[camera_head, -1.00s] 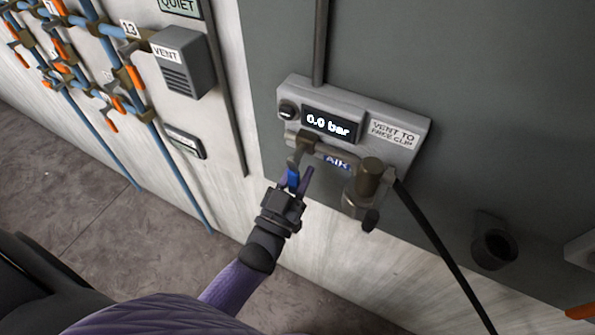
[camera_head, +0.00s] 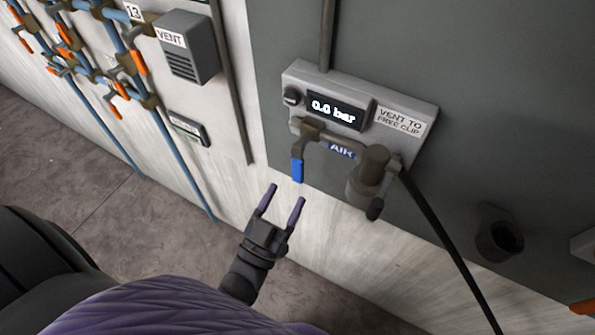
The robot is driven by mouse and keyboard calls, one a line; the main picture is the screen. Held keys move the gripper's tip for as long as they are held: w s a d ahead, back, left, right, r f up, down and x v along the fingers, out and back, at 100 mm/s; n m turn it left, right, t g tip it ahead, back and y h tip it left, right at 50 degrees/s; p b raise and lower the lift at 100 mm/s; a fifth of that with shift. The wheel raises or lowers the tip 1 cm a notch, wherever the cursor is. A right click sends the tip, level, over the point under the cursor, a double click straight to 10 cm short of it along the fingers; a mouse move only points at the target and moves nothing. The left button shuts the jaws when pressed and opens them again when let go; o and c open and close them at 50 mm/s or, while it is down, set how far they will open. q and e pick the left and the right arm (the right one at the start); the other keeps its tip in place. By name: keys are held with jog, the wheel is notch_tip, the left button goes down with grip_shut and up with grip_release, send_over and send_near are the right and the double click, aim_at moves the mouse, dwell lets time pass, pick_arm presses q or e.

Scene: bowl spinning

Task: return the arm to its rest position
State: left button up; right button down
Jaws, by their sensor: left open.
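My left gripper (camera_head: 283,192) is open and empty in the head view, low in front of the pale wall. Its two purple fingers point up toward the air panel (camera_head: 408,107). A blue valve handle (camera_head: 297,170) hangs straight down from a bronze pipe just above the fingertips, and the gripper looks apart from it. The panel's display (camera_head: 335,112) reads about 0.0 bar. My purple left arm comes in along the bottom edge. My right gripper is not in view.
A grey vent box (camera_head: 188,47) and blue pipes with orange handles (camera_head: 139,60) are on the wall at the left. A dark hose (camera_head: 440,235) runs down from the air fitting (camera_head: 369,172). A dark round holder (camera_head: 499,235) is at the right. The floor (camera_head: 120,190) at lower left is bare.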

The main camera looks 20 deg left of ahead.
pick_arm(q)
jog(key=shift+v, duration=1.1)
jog(key=s+f+g+b, duration=0.1)
jog(key=s+f+g, duration=0.25)
jog(key=f, duration=0.45)
jog(key=s+f+m+g, duration=0.1)
jog(key=s+f+g, duration=0.1)
jog(key=f+g, duration=0.45)
jog(key=s+f+g+b, duration=0.1)
jog(key=s+f+g, duration=0.1)
jog(key=f, duration=0.7)
jog(key=s+a+f+g, duration=0.1)
jog(key=s+f+g, duration=0.2)
jog(key=s, duration=0.3)
jog(key=s+f+g+y, duration=0.1)
jog(key=s+f+g, duration=0.2)
jog(key=s, duration=0.3)
jog(key=s+a+f+m+g, duration=0.1)
jog(key=s+f+g, duration=0.2)
jog(key=s, duration=0.3)
jog(key=shift+a+f+g+y+b, duration=0.2)
jog(key=shift+a+g+y+b, duration=0.1)
jog(key=shift+a+g+y, duration=0.1)
